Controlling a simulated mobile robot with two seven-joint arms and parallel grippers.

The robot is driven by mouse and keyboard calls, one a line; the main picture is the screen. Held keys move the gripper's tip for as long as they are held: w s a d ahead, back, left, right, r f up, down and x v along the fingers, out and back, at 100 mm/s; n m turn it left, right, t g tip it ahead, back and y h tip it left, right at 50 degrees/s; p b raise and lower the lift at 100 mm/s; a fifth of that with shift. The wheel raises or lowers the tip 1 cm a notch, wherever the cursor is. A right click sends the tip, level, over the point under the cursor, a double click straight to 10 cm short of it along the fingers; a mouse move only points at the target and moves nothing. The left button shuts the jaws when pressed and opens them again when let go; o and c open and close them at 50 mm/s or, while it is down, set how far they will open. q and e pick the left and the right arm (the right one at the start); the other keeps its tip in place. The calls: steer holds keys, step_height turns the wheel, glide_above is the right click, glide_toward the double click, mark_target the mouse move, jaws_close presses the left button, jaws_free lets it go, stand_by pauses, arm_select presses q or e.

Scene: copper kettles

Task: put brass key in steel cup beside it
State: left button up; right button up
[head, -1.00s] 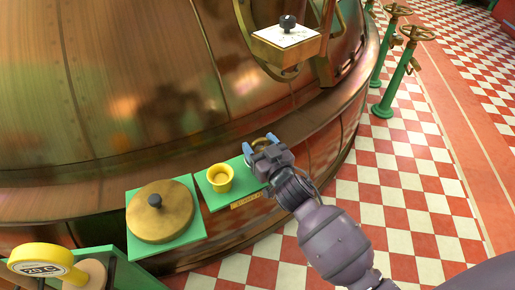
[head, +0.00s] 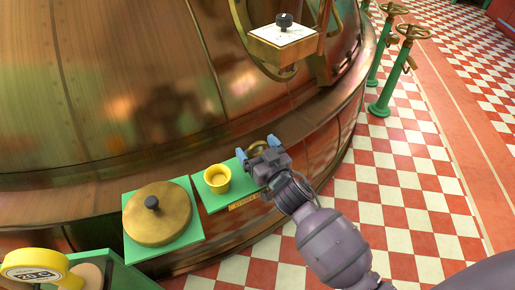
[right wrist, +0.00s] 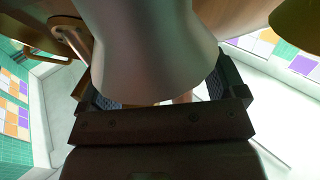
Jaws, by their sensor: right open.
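My right gripper (head: 258,148) is open at the far right end of a narrow green shelf, against the copper kettle. A round brassy rim shows between its fingertips in the head view. In the right wrist view a pale, smooth, flaring metal body (right wrist: 155,50), which looks like the steel cup, stands between the open fingers (right wrist: 155,97); I cannot tell whether they touch it. A brass loop (right wrist: 68,28) at the left there may be the brass key, but I cannot tell. My left gripper is not in view.
A yellow cup (head: 217,179) stands on the green shelf, left of my gripper. A round brass lid with a black knob (head: 158,214) lies on a green plate further left. A yellow dial (head: 33,265) is at lower left. The copper kettle (head: 130,110) curves close behind.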

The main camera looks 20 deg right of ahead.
arm_select(q)
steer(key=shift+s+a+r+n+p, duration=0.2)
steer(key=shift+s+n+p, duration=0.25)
steer(key=shift+p, duration=0.5)
arm_select(e)
steer(key=s+d, duration=0.1)
steer(key=s, duration=1.1)
steer(key=shift+r, duration=0.15)
steer(key=shift+d, duration=0.1)
